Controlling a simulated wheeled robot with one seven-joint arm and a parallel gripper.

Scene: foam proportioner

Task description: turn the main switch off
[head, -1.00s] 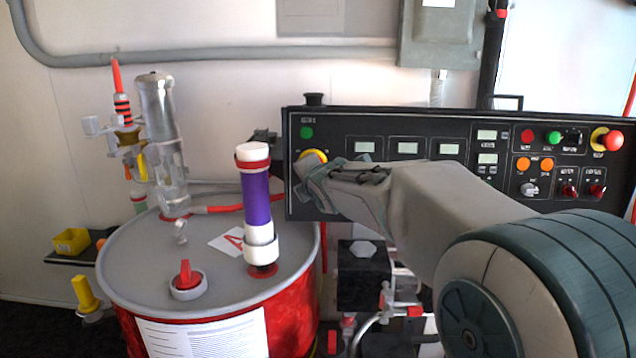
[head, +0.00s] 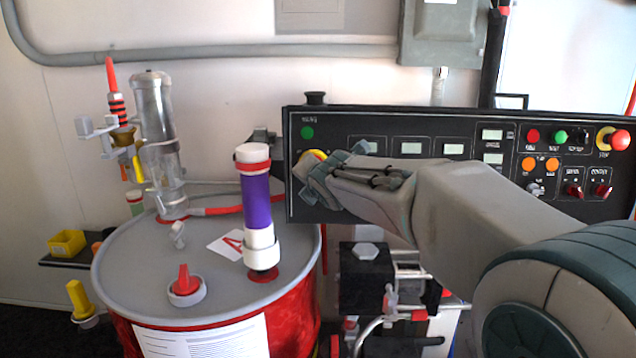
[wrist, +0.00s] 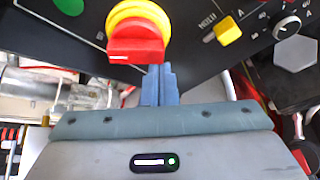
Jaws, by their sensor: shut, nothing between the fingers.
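The main switch is a red rotary handle (wrist: 136,45) on a yellow round base (wrist: 140,14) on the black panel. In the wrist view the handle points down the picture, with a white mark on its end. In the head view only part of the yellow base (head: 315,155) shows; my gripper hides the rest. My gripper (wrist: 158,72) is shut and empty. Its blue-grey fingertips are at the lower right end of the handle in the wrist view. I cannot tell whether they touch it.
A green lamp (head: 307,132) sits above the switch. A yellow selector (wrist: 229,32) is right of it in the wrist view. The red drum (head: 205,310) with a purple cylinder (head: 256,205) stands to the left. Displays and buttons fill the panel's right side.

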